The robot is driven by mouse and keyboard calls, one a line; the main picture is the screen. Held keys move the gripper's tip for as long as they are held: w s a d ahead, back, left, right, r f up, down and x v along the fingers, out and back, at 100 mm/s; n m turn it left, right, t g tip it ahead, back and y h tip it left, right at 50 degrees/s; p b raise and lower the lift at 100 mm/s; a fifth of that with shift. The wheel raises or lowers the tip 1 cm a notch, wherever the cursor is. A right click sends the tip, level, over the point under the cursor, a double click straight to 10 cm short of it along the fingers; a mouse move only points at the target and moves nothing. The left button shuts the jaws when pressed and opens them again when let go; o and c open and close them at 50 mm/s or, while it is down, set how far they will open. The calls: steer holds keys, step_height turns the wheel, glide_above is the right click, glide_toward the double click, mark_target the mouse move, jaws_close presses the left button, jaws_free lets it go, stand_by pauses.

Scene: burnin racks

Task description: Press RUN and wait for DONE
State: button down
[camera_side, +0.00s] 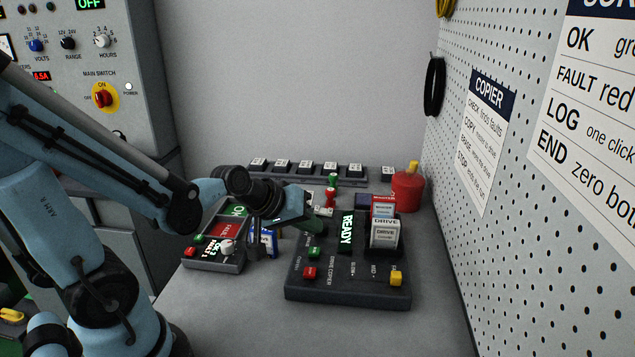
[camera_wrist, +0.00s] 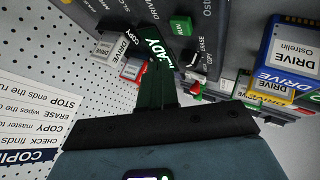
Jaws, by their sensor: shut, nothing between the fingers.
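The drive copier (camera_side: 345,288) is a dark grey box on the bench. Its green screen (camera_side: 346,232) reads READY. A green button (camera_side: 315,252) and a red button (camera_side: 310,272) are on its left side. In the wrist view the green button (camera_wrist: 181,27) reads RUN. A white drive (camera_side: 386,233) and a red-edged drive (camera_side: 383,203) stand in the copier; both show in the wrist view, the white one (camera_wrist: 110,48) beside the red one (camera_wrist: 132,70). My gripper (camera_side: 319,226) is shut and empty, above and behind the green button, apart from it.
Behind are a rack row (camera_side: 305,177) and a red can (camera_side: 408,192). A pegboard (camera_side: 540,220) walls the right side. The front bench is clear.

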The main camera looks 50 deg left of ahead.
mark_target(310, 251)
steer(key=shift+f, duration=1.25)
steer(key=shift+f, duration=0.15)
stand_by(1.2)
steer(key=shift+f, duration=0.3)
steer(key=shift+f, duration=0.45)
stand_by(0.7)
steer(key=shift+r, duration=0.9)
steer(key=shift+r, duration=2.5)
